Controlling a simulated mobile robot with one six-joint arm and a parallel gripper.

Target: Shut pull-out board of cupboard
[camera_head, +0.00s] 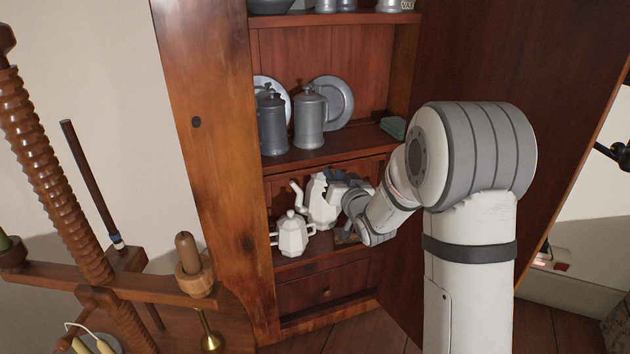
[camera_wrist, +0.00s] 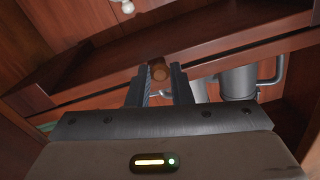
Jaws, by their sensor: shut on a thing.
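The pull-out board (camera_wrist: 225,55) of the cupboard shows in the wrist view as a reddish-brown wooden strip running across the picture. A small round brown knob (camera_wrist: 158,70) on its front sits between my two dark fingers. My gripper (camera_wrist: 160,82) is shut on this knob. In the head view my gripper (camera_head: 342,183) is in front of the cupboard (camera_head: 196,150), below the tankard shelf, and it hides the knob there. How far the board stands out I cannot tell.
Pewter tankards (camera_head: 310,120) and plates stand on the shelf above. Two pale teapots (camera_head: 292,236) stand in the compartment below, close to my gripper. A drawer (camera_head: 310,292) is under them.

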